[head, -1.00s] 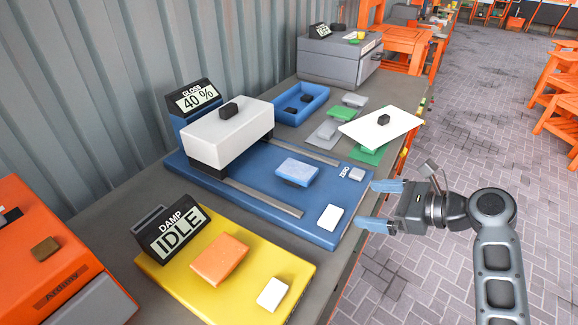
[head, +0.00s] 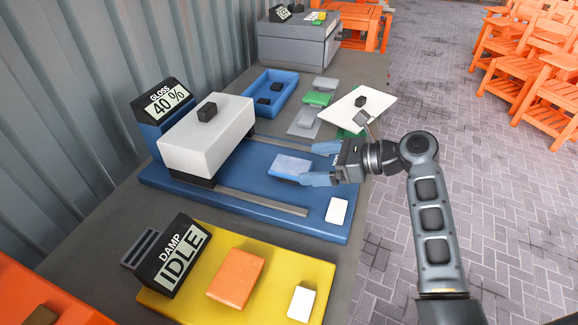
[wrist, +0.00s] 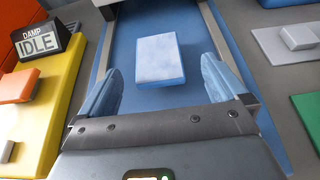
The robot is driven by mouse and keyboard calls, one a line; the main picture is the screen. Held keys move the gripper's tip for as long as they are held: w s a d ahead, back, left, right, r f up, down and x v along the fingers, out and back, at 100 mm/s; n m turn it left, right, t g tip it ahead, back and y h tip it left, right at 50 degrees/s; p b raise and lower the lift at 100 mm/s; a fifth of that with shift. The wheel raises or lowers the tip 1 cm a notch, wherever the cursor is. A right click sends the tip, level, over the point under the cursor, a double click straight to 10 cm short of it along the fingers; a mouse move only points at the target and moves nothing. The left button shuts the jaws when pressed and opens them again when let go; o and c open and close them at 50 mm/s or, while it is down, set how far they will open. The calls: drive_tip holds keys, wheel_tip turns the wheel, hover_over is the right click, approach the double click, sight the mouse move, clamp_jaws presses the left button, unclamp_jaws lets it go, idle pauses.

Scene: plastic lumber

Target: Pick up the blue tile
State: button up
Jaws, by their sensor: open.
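The blue tile (head: 290,166) is a light blue rectangular block with a speckled top. It sits between the two rails of the blue gloss machine base (head: 185,187). In the wrist view the tile (wrist: 159,58) lies ahead of and between the finger lines, nearer the far end of the fingers. My gripper (head: 312,163) is open, its two blue fingers pointing left toward the tile. In the head view the near fingertip overlaps the tile's right edge; whether they touch I cannot tell. Nothing is held.
The white gloss block (head: 206,135) stands just left of the tile. A yellow damp station (head: 190,300) with an orange block (head: 236,277) is in front. A blue tray (head: 263,82) and a white board (head: 345,119) lie behind.

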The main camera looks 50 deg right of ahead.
sight(292, 166)
drive_tip(key=x, duration=0.4)
drive_tip(key=shift+a+f, duration=0.1)
drive_tip(key=shift+a, duration=0.05)
drive_tip(key=c, duration=1.2)
